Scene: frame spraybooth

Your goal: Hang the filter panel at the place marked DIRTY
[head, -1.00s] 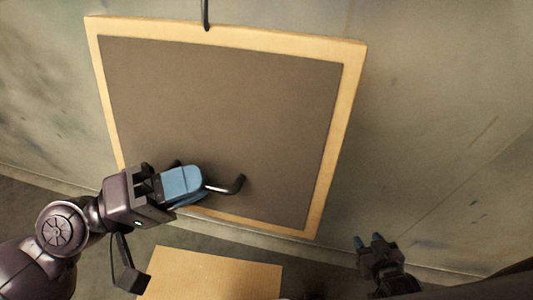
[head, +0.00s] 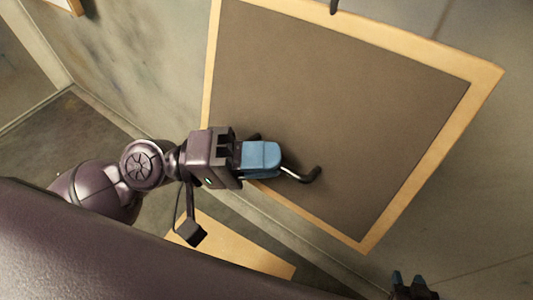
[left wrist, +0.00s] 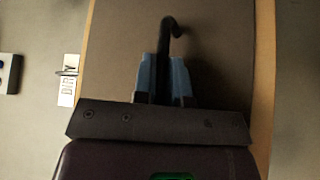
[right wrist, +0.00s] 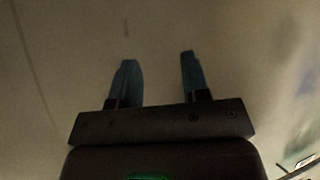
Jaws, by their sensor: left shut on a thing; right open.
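The filter panel (head: 340,110) is a brown sheet in a pale wooden frame, tilted in the head view and in front of the wall. It also fills the middle of the left wrist view (left wrist: 215,50). My left gripper (head: 275,160) is shut on the panel's dark bent handle (head: 308,175), near its lower left edge. In the left wrist view a white card reading DIRTY (left wrist: 67,93), turned sideways, is on the wall left of the panel, with a small dark hook (left wrist: 67,72) at it. My right gripper (head: 410,280) is open and empty at the lower right.
A dark hook (head: 333,6) shows at the panel's top edge; I cannot tell whether they touch. A wooden-edged piece (head: 70,4) is at the top left. A pale board (head: 235,245) lies low by the floor.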

